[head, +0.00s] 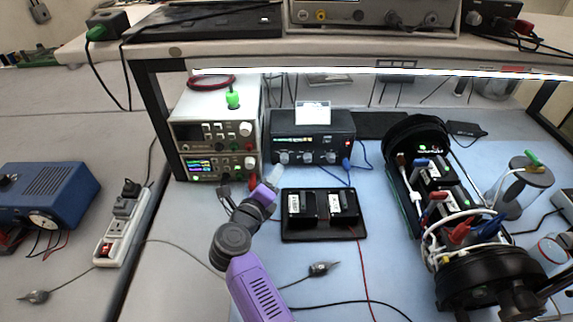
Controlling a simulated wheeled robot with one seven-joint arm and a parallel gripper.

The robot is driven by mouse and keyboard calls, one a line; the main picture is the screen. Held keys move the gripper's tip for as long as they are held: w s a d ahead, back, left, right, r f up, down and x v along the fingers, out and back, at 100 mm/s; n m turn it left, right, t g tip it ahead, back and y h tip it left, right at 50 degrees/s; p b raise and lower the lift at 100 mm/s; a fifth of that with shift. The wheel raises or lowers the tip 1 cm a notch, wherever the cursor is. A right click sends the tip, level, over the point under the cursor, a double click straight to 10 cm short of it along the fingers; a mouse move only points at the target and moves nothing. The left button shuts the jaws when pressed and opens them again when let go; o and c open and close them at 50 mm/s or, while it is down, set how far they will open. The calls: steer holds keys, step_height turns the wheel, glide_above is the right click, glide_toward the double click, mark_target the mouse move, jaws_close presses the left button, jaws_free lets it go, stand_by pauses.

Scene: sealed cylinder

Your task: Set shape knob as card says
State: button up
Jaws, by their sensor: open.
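A dark instrument box (345,125) stands at the back under the shelf. It has a small lit display on the left of its front and a row of knobs below. The left knob (283,157), middle knob (307,157) and right knob (330,157) are pale; labels are too small to read, so I cannot tell which is the shape knob. A white card (312,112) stands on top; its writing is not legible. My gripper (275,172) is open, just below and in front of the left knob. I cannot tell whether it touches it.
A stacked pair of bench instruments (215,130) stands left of the box. A black tray (322,234) with two dark modules lies in front. A blue cable (347,170) hangs at the box's right. A large opened cylinder (400,200) with wiring fills the right.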

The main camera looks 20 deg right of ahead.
mark_target(284, 161)
steer(key=shift+d+f, duration=0.15)
steer(key=shift+d, duration=0.1)
steer(key=x, duration=0.7)
steer(key=shift+w+d, duration=0.15)
steer(key=shift+w, duration=0.05)
steer(key=shift+c, duration=0.4)
jaws_close()
